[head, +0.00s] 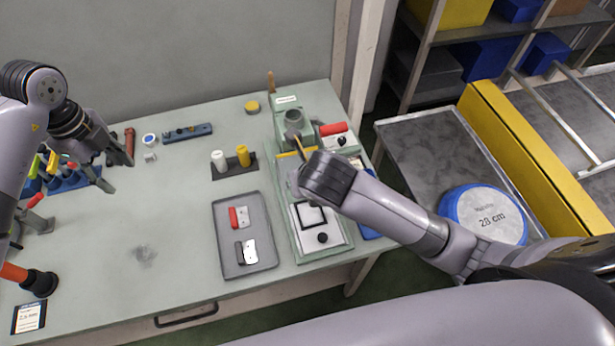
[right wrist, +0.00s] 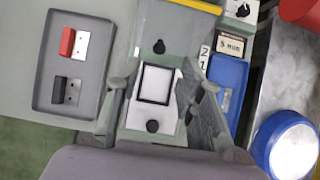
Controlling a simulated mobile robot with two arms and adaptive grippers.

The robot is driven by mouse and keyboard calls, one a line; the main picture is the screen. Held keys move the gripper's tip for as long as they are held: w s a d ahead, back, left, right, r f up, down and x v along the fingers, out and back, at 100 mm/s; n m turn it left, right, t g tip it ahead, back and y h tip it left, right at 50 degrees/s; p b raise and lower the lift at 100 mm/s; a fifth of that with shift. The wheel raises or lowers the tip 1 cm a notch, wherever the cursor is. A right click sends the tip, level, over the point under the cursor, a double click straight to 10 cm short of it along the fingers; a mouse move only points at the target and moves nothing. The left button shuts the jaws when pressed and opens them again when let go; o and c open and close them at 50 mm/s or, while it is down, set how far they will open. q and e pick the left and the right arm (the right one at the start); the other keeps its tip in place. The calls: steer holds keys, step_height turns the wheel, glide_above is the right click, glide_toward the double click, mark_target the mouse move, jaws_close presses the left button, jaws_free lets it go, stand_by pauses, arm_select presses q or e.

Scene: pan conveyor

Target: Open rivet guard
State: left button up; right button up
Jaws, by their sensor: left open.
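The green riveting machine (head: 310,240) stands on the bench at centre right. Its light guard panel (right wrist: 141,118) has a dark square frame and a black knob (right wrist: 152,126) at the near end; the knob also shows in the head view (head: 323,238). The panel lies flat. My right gripper (right wrist: 152,100) is open and empty, its two fingers either side of the panel in the right wrist view; I cannot tell their height above it. In the head view my right wrist hides its fingers. My left gripper (head: 120,155) is open and empty above the bench's left side.
A grey tray (head: 229,262) with a red-handled and a black-handled piece is left of the machine. A blue tray (right wrist: 226,71) is on its right. A holder (head: 235,171) with white and yellow cylinders stands behind. A conveyor with a blue-rimmed pan (head: 484,216) is at right.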

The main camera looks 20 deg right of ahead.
steer(key=v, duration=0.5)
steer(key=shift+c, duration=0.2)
steer(key=shift+w+f, duration=0.1)
steer(key=shift+f, duration=0.35)
steer(key=shift+c, duration=1.4)
step_height(320, 180, down, 6)
steer(key=m+t, duration=0.2)
steer(key=t, duration=0.1)
steer(key=shift+w+d+r, duration=0.1)
steer(key=shift+d+r, duration=0.05)
steer(key=shift+r, duration=0.1)
jaws_close()
steer(key=s+f+n+t+y, duration=0.1)
steer(key=s+f+t, duration=0.2)
steer(key=s+f, duration=0.1)
steer(key=x, duration=0.9)
steer(key=shift+w+a+f, duration=0.2)
steer(key=shift+w+a, duration=0.05)
